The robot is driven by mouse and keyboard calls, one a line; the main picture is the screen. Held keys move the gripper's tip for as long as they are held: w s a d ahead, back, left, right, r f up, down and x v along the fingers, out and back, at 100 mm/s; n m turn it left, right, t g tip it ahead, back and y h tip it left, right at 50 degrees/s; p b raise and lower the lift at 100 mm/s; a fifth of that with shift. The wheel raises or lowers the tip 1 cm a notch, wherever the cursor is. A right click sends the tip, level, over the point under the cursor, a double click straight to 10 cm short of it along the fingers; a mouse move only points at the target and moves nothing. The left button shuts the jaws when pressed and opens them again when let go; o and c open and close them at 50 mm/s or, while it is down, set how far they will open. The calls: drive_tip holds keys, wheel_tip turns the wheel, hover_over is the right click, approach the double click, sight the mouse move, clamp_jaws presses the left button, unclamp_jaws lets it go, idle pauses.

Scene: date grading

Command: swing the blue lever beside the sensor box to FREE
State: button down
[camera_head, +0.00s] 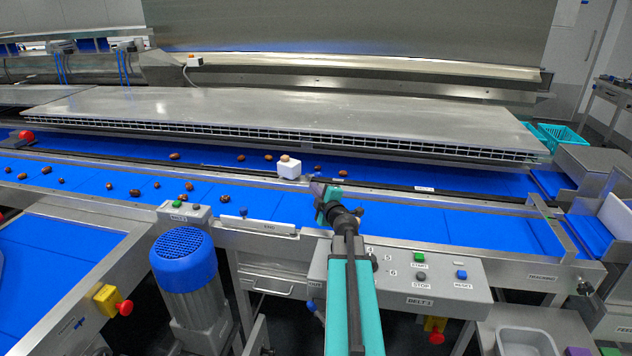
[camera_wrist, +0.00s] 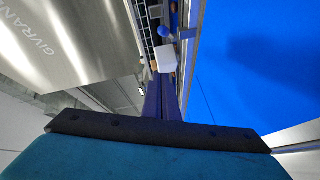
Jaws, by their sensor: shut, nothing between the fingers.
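My gripper (camera_head: 322,190) is shut and empty, reaching over the blue belts near the middle of the head view. Its dark fingers (camera_wrist: 163,98) lie together in the wrist view. A white box (camera_head: 288,168) stands just beyond and left of the fingertips, apart from them in the head view. It also shows ahead of the fingers in the wrist view (camera_wrist: 166,58). A small round blue knob (camera_wrist: 163,31) shows past the white box in the wrist view. I cannot tell whether it is the lever's end. No FREE marking is readable, and the lever's position is unclear.
Several brown dates (camera_head: 188,186) lie on the blue belt (camera_head: 320,203). A wide steel cover (camera_head: 290,108) hangs over the far belt. A control panel (camera_head: 400,283) with buttons and a blue-capped motor (camera_head: 183,260) stand in front.

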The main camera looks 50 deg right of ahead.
sight(316, 174)
drive_tip(key=shift+s+d, duration=0.1)
drive_tip(key=shift+d, duration=0.1)
drive_tip(key=shift+w+d+f+p, duration=0.35)
drive_tip(key=shift+w+d+p, duration=0.1)
drive_tip(key=shift+w+d, duration=0.9)
drive_tip(key=shift+w+d+f+p, duration=0.35)
drive_tip(key=shift+w+d+p, duration=0.05)
drive_tip(key=shift+w+d, duration=0.95)
drive_tip(key=shift+w+d+f+p, duration=0.35)
drive_tip(key=shift+w+d+p, duration=0.1)
drive_tip(key=shift+w+d, duration=0.9)
drive_tip(key=shift+a, duration=0.1)
